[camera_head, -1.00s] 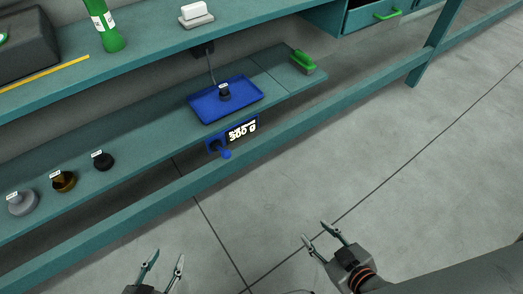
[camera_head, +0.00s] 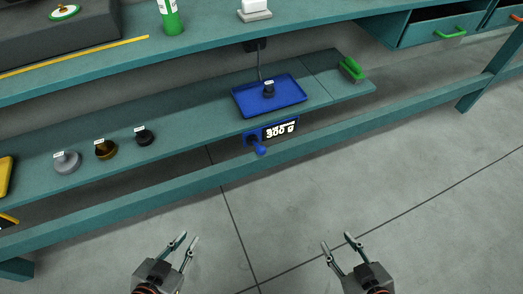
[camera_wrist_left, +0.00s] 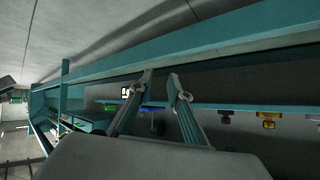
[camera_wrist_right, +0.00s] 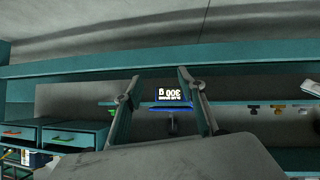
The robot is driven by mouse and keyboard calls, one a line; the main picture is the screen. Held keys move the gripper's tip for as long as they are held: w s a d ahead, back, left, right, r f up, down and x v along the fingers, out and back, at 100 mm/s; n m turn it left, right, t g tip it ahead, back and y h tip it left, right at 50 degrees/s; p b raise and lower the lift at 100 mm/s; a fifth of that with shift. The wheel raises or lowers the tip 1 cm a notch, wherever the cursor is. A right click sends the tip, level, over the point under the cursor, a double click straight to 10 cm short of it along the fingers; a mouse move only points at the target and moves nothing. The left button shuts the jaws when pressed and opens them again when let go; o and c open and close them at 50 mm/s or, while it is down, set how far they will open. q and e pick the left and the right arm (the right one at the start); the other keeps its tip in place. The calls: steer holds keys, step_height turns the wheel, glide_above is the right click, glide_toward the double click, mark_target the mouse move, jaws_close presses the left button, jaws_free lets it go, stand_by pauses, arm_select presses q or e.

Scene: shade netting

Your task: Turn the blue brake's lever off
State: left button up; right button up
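A blue scale with a tray (camera_head: 285,97) stands on the lower teal shelf, with a small dark weight (camera_head: 269,89) on it. Its front display (camera_head: 281,130) reads 300 g. A blue lever (camera_head: 260,147) with a round knob sticks out below the left of the display, pointing down and outward. My left gripper (camera_head: 185,242) is open and empty, in front of and below the shelf. My right gripper (camera_head: 336,246) is open and empty, also away from the scale. The display shows upside down in the right wrist view (camera_wrist_right: 170,95); the lever is unclear there.
Grey (camera_head: 67,162), brass (camera_head: 106,149) and black (camera_head: 144,137) weights stand left on the shelf. A green-handled brush (camera_head: 352,69) lies at its right end. A teal rail (camera_head: 330,140) runs in front of the shelf. The floor before it is clear.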

mark_target(258, 147)
arm_select(q)
steer(key=w+d+r+h, duration=0.1)
steer(key=w+d, duration=0.1)
steer(key=w+d+r+t+h, duration=0.1)
steer(key=w+d, duration=0.1)
steer(key=d, duration=0.1)
steer(key=w+d+r+h, duration=0.1)
steer(key=w+d, duration=0.1)
steer(key=shift+w+d+r+t+b, duration=0.15)
steer(key=shift+w+d+t+b, duration=0.15)
steer(key=shift+t, duration=0.1)
jaws_close()
steer(key=w+d+r+m+g+h+b, duration=0.2)
steer(key=w+d+r+m+h, duration=0.3)
steer(key=w+d+h, duration=0.5)
steer(key=w+a+r+g+b, duration=0.1)
steer(key=w+a+r+g, duration=0.1)
steer(key=w+a, duration=0.6)
steer(key=a+g, duration=0.1)
steer(key=a, duration=0.2)
steer(key=shift+w+a+r+g+h, duration=0.2)
steer(key=shift+w+a+g+h, duration=0.1)
steer(key=shift+g, duration=0.1)
arm_select(e)
steer(key=shift+w+a+y, duration=0.3)
steer(key=shift+w+a, duration=0.1)
steer(key=shift+a, duration=0.45)
steer(key=shift+s+f, duration=0.1)
steer(key=shift+s, duration=0.05)
